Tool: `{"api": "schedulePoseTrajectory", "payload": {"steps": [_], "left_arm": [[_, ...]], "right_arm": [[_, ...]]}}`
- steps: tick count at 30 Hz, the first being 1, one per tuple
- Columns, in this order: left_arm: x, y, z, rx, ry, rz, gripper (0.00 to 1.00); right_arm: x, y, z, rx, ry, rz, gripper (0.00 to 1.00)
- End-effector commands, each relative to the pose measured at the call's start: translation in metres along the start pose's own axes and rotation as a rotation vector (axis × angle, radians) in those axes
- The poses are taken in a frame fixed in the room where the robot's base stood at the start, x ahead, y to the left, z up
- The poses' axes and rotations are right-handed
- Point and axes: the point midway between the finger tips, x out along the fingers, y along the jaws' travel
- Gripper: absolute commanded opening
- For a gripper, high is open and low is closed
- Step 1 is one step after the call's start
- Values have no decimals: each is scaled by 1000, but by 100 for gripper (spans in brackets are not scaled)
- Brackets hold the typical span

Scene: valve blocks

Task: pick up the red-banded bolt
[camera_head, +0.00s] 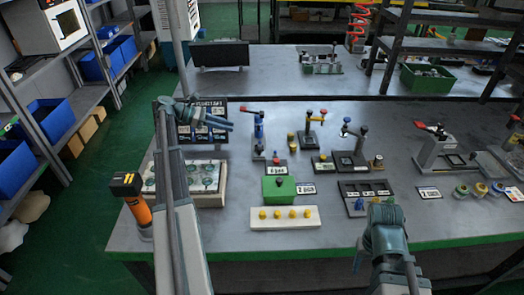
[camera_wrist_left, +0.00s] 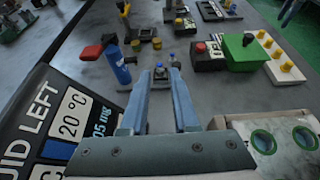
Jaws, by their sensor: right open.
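I cannot make out a red band on any bolt in these views. A small blue-topped piece (camera_wrist_left: 172,58) stands just beyond my left fingertips in the left wrist view; it also shows in the head view (camera_head: 276,157). My left gripper (camera_head: 231,121) is open, with nothing between its fingers, above the table in front of the dark sign. Its two fingers also show in the left wrist view (camera_wrist_left: 167,72). My right gripper (camera_head: 384,207) hangs over the front of the table, right of that panel, seen from behind.
A blue valve with a red handle (camera_head: 259,127) stands right of my left gripper. A green block (camera_head: 279,188) and a white strip with yellow knobs (camera_head: 285,217) are at the front. A dark sign (camera_head: 190,133) and an orange tool (camera_head: 136,205) stand at left.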

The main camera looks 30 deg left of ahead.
Motion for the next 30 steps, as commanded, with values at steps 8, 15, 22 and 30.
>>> {"api": "schedulePoseTrajectory", "payload": {"steps": [8, 15, 22, 30], "left_arm": [[13, 0, -31, 0, 0, 0, 29], [16, 0, -32, 1, 0, -1, 29], [55, -1, -35, 1, 0, -3, 29], [94, 0, -33, 1, 0, -1, 29]], "right_arm": [[34, -3, -2, 0, 0, 0, 54], [35, -3, -2, 0, 0, 0, 54], [53, -5, -3, 0, 0, 0, 54], [66, -6, -4, 0, 0, 0, 54]]}}
